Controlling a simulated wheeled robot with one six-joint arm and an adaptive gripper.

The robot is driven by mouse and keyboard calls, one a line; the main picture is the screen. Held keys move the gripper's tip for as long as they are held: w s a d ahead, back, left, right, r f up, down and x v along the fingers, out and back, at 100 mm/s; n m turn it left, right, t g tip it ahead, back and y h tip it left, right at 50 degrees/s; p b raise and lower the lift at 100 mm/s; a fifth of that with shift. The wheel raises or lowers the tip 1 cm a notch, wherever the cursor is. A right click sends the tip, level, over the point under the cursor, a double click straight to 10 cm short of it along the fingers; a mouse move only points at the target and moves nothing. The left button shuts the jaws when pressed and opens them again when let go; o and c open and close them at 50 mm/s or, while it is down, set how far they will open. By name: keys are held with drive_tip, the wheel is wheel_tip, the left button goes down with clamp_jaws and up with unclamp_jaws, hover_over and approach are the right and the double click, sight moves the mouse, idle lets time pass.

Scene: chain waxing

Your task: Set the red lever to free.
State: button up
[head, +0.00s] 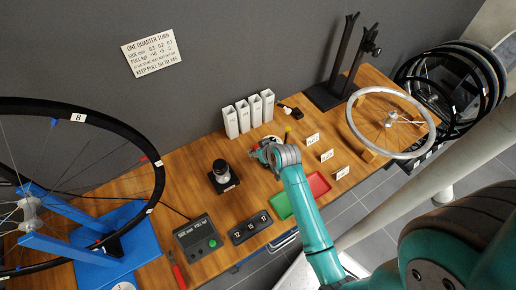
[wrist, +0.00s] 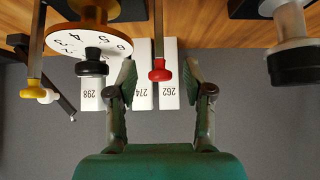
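The red lever (wrist: 160,72) shows in the wrist view as a red knob on the end of a thin metal rod. My gripper (wrist: 159,67) is open, with one finger on each side of the red knob and visible gaps between. Whether the knob lies at the same depth as the fingertips I cannot tell. In the head view my gripper (head: 262,152) is over the wooden bench, and the red lever is not discernible there. No label for the lever's positions is readable.
Left of the red lever in the wrist view are a numbered dial (wrist: 62,40) with a black knob (wrist: 91,66) and a yellow-ended lever (wrist: 35,88). White numbered boxes (wrist: 168,95) stand behind. A black-capped cylinder (wrist: 296,65) is at right. A spoked wheel (head: 372,140) lies on the bench (head: 185,165).

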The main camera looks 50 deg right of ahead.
drive_tip(key=shift+r, duration=0.1)
drive_tip(key=v, duration=1.2)
idle(0.4)
drive_tip(key=s+a+f+t, duration=0.1)
drive_tip(key=s+a+t, duration=0.2)
drive_tip(key=s+a, duration=0.9)
drive_tip(key=s+a+r+n+t+y, duration=0.1)
drive_tip(key=s+a+r, duration=0.3)
drive_tip(key=s, duration=0.3)
drive_tip(key=s+a+r+n+t+y, duration=0.1)
drive_tip(key=s+a+r+n+t, duration=0.1)
drive_tip(key=s+a+r, duration=0.2)
wheel_tip(320, 180, up, 3)
drive_tip(key=s, duration=0.3)
drive_tip(key=shift+a+r+t, duration=0.15)
drive_tip(key=shift+r+t, duration=0.1)
drive_tip(key=shift+t, duration=0.05)
